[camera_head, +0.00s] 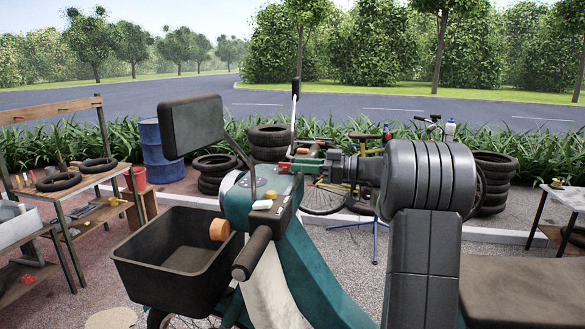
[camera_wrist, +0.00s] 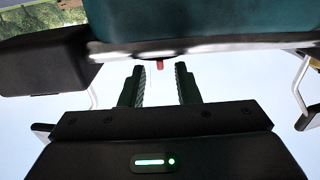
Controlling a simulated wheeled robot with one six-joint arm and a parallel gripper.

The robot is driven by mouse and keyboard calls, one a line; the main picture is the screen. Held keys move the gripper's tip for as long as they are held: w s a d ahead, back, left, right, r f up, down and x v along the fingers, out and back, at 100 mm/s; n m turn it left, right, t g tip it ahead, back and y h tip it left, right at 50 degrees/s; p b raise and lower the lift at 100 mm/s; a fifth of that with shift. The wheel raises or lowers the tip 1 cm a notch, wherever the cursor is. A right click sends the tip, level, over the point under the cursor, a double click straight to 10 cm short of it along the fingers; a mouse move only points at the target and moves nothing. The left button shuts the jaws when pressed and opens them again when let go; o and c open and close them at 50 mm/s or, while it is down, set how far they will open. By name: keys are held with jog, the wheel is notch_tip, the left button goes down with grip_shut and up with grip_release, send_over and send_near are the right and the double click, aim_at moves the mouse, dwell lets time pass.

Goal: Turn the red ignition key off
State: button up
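The red ignition key (camera_wrist: 160,66) shows in the wrist view as a small red tab at the lower edge of the teal scooter body (camera_wrist: 200,22). My gripper (camera_wrist: 160,80) is open, with its two dark fingers apart and nothing between them. The key lines up with the gap, just beyond the fingertips, apparently untouched. Which way the key is turned cannot be told. In the head view the teal scooter (camera_head: 310,265) stands in front of me, and my gripper (camera_head: 301,161) is by its handlebar area. I cannot clearly pick out the key there.
A black basket (camera_head: 135,275), a handlebar grip (camera_head: 252,252) and a mirror (camera_head: 191,126) are close to my arm's left. Stacked tyres (camera_head: 270,140), a blue barrel (camera_head: 160,152) and a workbench (camera_head: 85,182) stand behind. A dark seat (camera_head: 522,292) is at lower right.

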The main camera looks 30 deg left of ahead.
aim_at(285, 166)
jog(key=b+v, duration=0.1)
jog(key=v, duration=0.9)
jog(key=shift+d+b, duration=0.25)
jog(key=shift+b, duration=0.15)
jog(key=shift+a, duration=0.15)
jog(key=p+x, duration=0.3)
jog(key=x, duration=1)
jog(key=shift+a, duration=0.25)
jog(key=shift+a+f, duration=0.1)
jog(key=shift+f, duration=0.05)
jog(key=shift+t+b, duration=0.3)
jog(key=shift+b, duration=0.05)
jog(key=shift+r, duration=0.2)
